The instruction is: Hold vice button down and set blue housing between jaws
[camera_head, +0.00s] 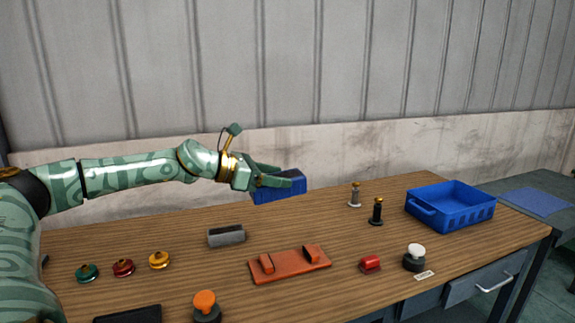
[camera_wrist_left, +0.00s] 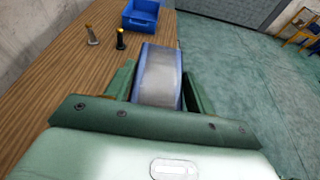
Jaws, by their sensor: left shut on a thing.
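My left gripper (camera_head: 284,178) is shut on the blue housing (camera_head: 280,192) and holds it above the back of the table. In the left wrist view the housing (camera_wrist_left: 158,76), with a grey face and blue edges, sits between the two green fingers. The vice (camera_head: 288,266) is an orange-red plate with two upright jaws and an empty gap between them. Two push buttons stand on black bases: an orange one (camera_head: 205,302) at the front and a white one (camera_head: 414,252) to the right. I cannot tell which is the vice button. My right gripper is in neither view.
A grey block (camera_head: 226,236) and green, red and gold round parts (camera_head: 123,267) lie left of the vice. A red part (camera_head: 370,264) lies to its right. Two upright pins (camera_head: 376,212) and a blue crate (camera_head: 424,209) stand at the back right. A black tray edge shows in front.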

